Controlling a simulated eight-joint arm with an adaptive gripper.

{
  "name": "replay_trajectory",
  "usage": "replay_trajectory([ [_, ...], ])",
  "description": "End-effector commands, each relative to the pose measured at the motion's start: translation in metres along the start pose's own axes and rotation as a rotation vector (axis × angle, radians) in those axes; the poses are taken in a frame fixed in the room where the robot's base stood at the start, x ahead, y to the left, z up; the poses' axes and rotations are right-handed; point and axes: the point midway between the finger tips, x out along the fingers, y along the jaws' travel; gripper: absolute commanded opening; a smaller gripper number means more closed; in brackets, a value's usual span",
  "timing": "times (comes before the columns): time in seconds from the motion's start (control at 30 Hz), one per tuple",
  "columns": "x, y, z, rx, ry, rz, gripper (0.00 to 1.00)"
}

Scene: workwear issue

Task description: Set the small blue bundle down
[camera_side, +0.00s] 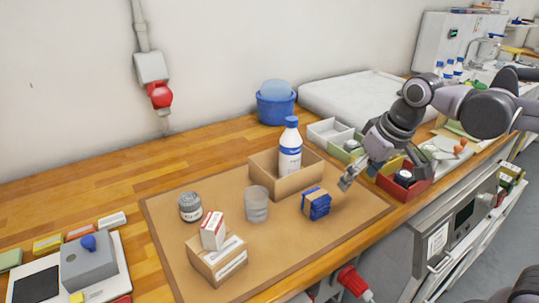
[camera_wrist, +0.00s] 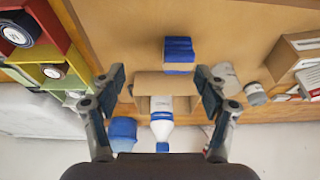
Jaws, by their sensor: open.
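The small blue bundle (camera_side: 316,207), with a tan band around it, rests on the brown mat (camera_side: 350,222), in front of the open cardboard box (camera_side: 284,186). In the wrist view the blue bundle (camera_wrist: 179,48) shows above the middle, beyond the fingertips. My gripper (camera_side: 347,181) is to the right of the bundle and apart from it. In the wrist view my gripper (camera_wrist: 160,77) has its two fingers spread wide, with nothing held between them.
A white bottle with a blue cap (camera_side: 290,150) stands in the cardboard box. A grey cup (camera_side: 256,205), a can (camera_side: 190,207) and small cartons (camera_side: 217,258) stand to the left. A red bin (camera_side: 405,190) is at right. The mat's front right is clear.

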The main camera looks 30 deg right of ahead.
Motion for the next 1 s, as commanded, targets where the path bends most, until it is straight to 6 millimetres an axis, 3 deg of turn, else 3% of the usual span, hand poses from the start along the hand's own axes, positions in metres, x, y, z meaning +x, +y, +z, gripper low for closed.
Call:
replay_trajectory([
  [0.03,0.002,0.005,0.014,0.001,0.041,0.002,0.74],
  [0.2,0.011,0.015,0.045,-0.002,0.168,0.01,0.74],
  [0.37,0.02,0.02,0.063,-0.005,0.242,0.017,0.74],
  [0.43,0.022,0.021,0.066,-0.005,0.259,0.019,0.8],
  [1.0,0.021,0.021,0.066,-0.007,0.269,0.02,0.8],
])
